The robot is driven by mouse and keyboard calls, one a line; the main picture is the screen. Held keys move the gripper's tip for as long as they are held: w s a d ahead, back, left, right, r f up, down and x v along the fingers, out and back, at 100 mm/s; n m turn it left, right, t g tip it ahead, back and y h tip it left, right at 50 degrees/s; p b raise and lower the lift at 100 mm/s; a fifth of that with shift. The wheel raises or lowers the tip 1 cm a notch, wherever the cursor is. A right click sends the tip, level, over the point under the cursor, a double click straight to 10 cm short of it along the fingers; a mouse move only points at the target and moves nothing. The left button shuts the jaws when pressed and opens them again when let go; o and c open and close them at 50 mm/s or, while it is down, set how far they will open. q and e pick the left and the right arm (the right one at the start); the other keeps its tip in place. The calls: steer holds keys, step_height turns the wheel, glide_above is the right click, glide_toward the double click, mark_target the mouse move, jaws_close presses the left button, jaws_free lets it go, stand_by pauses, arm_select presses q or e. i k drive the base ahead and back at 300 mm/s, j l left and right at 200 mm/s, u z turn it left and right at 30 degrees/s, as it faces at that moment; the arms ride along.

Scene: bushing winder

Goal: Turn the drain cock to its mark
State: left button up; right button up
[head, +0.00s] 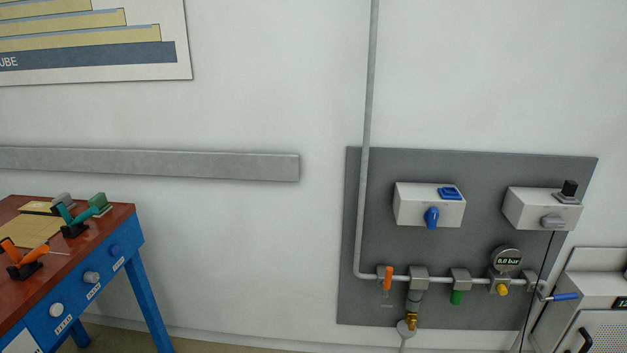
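A grey panel (480,190) on the wall carries a grey pipe (435,279) with several valve fittings. An orange lever handle (388,278) points up and down at the pipe's left end, with a faint marking below it. A green knob (456,297) and a yellow knob (502,289) hang under the pipe. A blue lever (566,296) lies nearly level at the right end. A brass fitting (411,319) hangs below the pipe. I cannot tell which of these is the drain cock, and its mark is not readable. Neither of my grippers is in view.
A gauge (506,259) reads 0.0 bar. A red-topped blue bench (115,225) stands left; a white cabinet (598,300) stands right. A thin dark cable (540,270) crosses the panel's right side.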

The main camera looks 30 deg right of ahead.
mark_target(411, 320)
steer(key=z, duration=0.4)
steer(key=l+z, duration=0.1)
steer(key=z, duration=0.65)
steer(key=i+z, duration=0.1)
steer(key=z, duration=0.3)
